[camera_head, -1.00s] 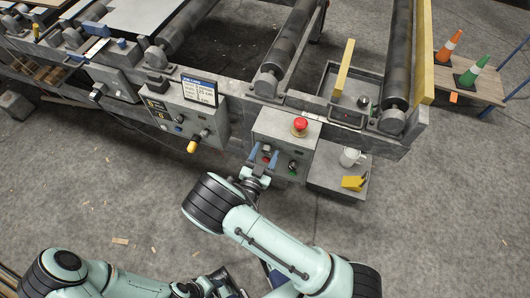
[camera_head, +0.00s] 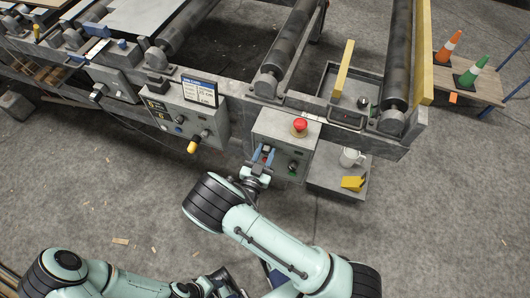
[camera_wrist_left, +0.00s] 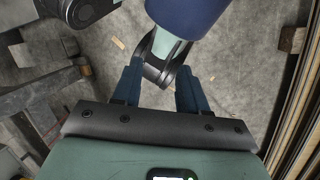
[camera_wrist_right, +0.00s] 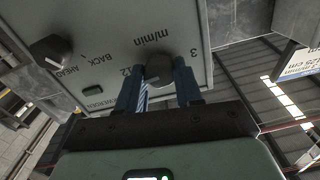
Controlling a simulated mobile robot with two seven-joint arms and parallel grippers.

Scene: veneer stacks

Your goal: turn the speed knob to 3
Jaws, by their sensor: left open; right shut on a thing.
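The grey speed knob (camera_wrist_right: 160,69) is on the panel of a grey control box (camera_head: 270,135). In the right wrist view, "m/min" is printed beside it, with a "3" and a "12" on opposite sides; the lettering appears upside down. My right gripper (camera_wrist_right: 160,75) has its blue fingers closed around the knob; it also shows at the box front in the head view (camera_head: 263,158). The fingers partly hide the knob, and I cannot tell which number it points to. My left gripper (camera_wrist_left: 158,72) is open and empty, away from the box.
A dark BACK/AHEAD knob (camera_wrist_right: 50,50) is on the same panel. A red mushroom button (camera_head: 300,124) tops the box. A tray with a white mug (camera_head: 349,157) and a yellow object (camera_head: 353,183) is to the right. Another panel with a yellow-tipped handle (camera_head: 192,147) is left.

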